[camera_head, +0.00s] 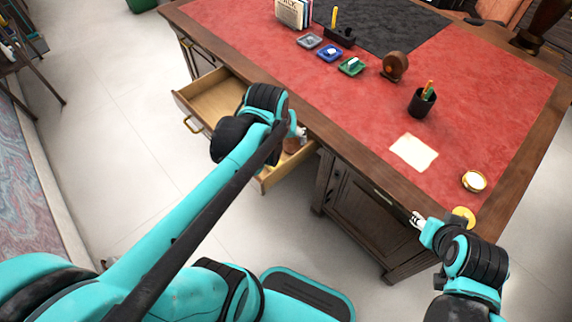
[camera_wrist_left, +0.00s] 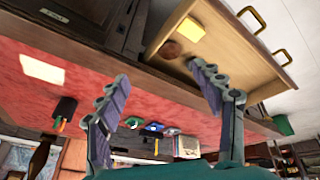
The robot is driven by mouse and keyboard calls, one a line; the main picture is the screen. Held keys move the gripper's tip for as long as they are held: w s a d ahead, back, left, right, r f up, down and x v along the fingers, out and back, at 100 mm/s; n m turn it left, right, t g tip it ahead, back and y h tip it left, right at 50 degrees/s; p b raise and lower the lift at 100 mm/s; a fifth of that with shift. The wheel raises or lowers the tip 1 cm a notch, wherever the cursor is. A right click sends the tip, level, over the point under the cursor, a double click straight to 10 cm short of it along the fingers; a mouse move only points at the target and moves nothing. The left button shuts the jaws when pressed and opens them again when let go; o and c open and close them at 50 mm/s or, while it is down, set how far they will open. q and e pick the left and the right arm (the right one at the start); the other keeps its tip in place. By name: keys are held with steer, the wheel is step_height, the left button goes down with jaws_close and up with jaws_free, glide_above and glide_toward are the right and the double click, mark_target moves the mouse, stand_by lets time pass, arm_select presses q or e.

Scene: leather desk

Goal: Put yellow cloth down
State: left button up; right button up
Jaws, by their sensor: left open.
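A small yellow folded piece, seemingly the yellow cloth (camera_wrist_left: 188,38), lies inside the open drawer (camera_wrist_left: 237,62) in the left wrist view, beside a brown round object (camera_wrist_left: 172,49). My left gripper (camera_wrist_left: 158,74) is open, its fingers spread wide with nothing between them, apart from the cloth. In the head view the left gripper (camera_head: 298,131) is over the drawer at the desk's front edge, and my arm hides much of the drawer; I cannot make out the cloth there. My right gripper (camera_head: 418,219) is by the desk's front right edge; its finger opening is too small to judge.
The red-topped desk (camera_head: 330,85) holds a paper sheet (camera_head: 414,152), a black pen cup (camera_head: 422,102), a brown tape dispenser (camera_head: 395,66), small coloured trays and books. A round white-topped tin (camera_head: 474,181) and a yellow disc (camera_head: 464,216) are near my right arm.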

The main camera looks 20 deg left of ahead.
arm_select(q)
steer(key=s+d+m+t, duration=0.2)
steer(key=s+d+m, duration=0.2)
steer(key=s, duration=0.4)
steer(key=shift+r+m+t, duration=0.3)
steer(key=shift+r+m, duration=0.1)
steer(key=shift+d, duration=0.1)
